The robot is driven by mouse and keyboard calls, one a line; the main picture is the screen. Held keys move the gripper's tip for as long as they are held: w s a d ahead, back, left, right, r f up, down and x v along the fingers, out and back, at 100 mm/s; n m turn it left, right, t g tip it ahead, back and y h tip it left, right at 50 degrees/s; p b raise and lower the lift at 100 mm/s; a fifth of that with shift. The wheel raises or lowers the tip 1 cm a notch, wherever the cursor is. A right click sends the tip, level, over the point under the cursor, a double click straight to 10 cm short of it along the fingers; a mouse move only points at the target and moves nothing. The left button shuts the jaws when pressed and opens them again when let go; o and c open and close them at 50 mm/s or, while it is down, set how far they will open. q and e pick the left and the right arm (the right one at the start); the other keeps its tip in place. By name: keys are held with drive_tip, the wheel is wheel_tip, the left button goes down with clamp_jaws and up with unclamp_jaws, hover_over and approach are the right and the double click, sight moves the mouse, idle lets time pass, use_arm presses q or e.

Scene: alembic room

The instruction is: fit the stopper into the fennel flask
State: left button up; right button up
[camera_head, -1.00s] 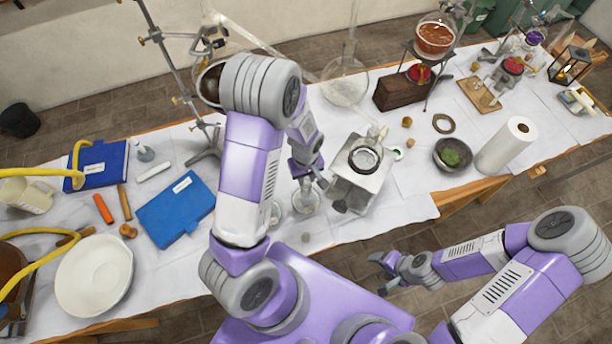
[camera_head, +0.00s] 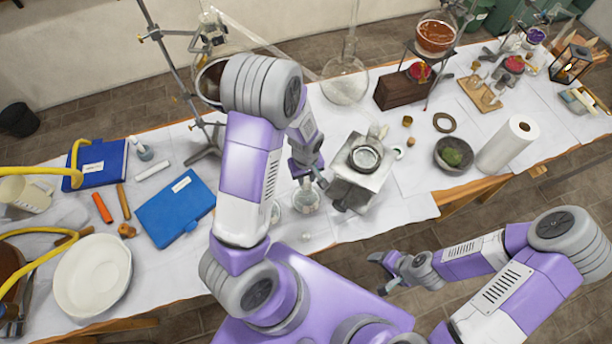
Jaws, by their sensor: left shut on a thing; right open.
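A small clear glass flask (camera_head: 306,201) stands on the white-covered table, left of a metal box-shaped heater. I cannot read a label on it, so I cannot confirm that it is the fennel flask. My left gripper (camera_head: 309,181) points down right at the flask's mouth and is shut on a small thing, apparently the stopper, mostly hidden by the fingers. I cannot tell whether the stopper is seated in the neck. Another glass vessel (camera_head: 276,212) is partly hidden behind my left arm. My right gripper (camera_head: 378,272) is open and empty, in front of the table edge.
The metal heater (camera_head: 361,182) with a round ring on top stands close to the right of the flask. A small pale piece (camera_head: 305,237) lies near the front edge. A blue book (camera_head: 176,208) and a white bowl (camera_head: 93,275) are at left. A metal stand (camera_head: 177,80) rises behind.

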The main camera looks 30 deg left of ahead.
sight(306, 179)
use_arm(q)
drive_tip(key=shift+f+b, duration=0.6)
idle(1.2)
drive_tip(key=o, duration=1)
drive_tip(key=shift+o, duration=0.5)
drive_tip(key=o, duration=0.3)
drive_tip(key=shift+r, duration=0.15)
drive_tip(key=shift+r+p, duration=2.9)
drive_tip(key=shift+r, duration=0.5)
